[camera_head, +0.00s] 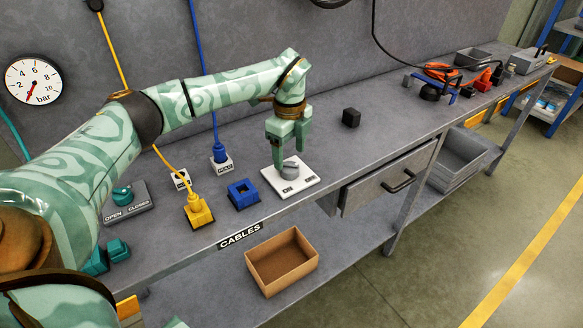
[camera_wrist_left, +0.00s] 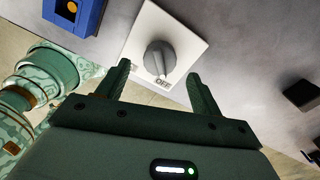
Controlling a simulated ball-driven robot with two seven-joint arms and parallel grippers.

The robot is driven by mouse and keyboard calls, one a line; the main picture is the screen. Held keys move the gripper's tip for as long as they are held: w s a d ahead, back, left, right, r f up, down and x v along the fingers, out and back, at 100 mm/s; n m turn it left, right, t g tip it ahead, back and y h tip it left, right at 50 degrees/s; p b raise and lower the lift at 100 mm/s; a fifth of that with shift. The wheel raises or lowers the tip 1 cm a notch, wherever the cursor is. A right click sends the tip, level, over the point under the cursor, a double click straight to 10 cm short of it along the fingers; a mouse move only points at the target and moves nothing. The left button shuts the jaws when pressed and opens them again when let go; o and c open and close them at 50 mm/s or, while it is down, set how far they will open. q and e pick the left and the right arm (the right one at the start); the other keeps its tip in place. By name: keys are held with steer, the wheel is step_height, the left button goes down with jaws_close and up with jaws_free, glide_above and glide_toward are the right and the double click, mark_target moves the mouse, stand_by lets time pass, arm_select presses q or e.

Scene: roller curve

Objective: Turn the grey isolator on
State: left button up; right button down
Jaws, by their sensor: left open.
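The grey isolator is a round grey knob (camera_head: 291,171) on a white square plate (camera_head: 308,178), lying on the bench near its front edge. In the left wrist view the knob (camera_wrist_left: 158,57) has a raised ridge pointing towards the label OFF (camera_wrist_left: 161,83). My left gripper (camera_head: 289,158) reaches down over the isolator from above. Its fingers are open, one on each side of the knob, as the left wrist view also shows (camera_wrist_left: 158,70). Gaps show between fingers and knob there. The ON mark cannot be made out in that view. My right gripper is not in view.
A blue socket block (camera_head: 243,194) stands just left of the plate. Yellow (camera_head: 199,211) and blue (camera_head: 220,153) cable plugs and a teal OPEN/CLOSED valve (camera_head: 124,196) are further left. A black cube (camera_head: 351,117) sits behind, right. A cardboard box (camera_head: 283,262) lies on the lower shelf.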

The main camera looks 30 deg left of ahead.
mark_target(290, 163)
arm_select(q)
step_height(290, 163, down, 4)
steer(key=shift+f+b, duration=0.2)
steer(key=shift+b, duration=0.25)
steer(key=c, duration=1)
